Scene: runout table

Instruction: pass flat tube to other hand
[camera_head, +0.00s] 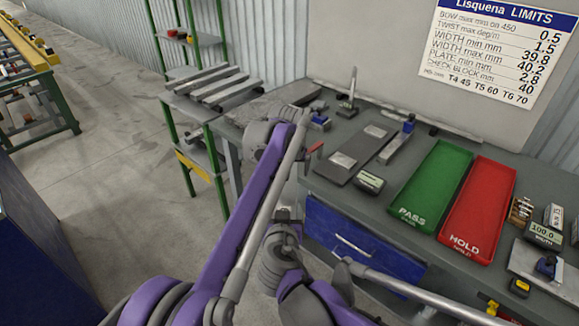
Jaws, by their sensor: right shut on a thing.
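My right gripper (287,216) is low in the middle of the view, in front of the blue drawer. It is mostly hidden by my own grey and purple arm links, and its fingertips do not show clearly. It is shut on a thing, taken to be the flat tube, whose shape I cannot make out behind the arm. My left arm rises from the bottom left across the middle to a grey joint near the bench's left end.
The grey bench holds a green PASS tray (433,187), a red HOLD tray (478,211), a flat plate (343,161), a small gauge (370,182) and a dial stand (347,101). Several flat bars (219,88) lie on a side rack. Open floor is at left.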

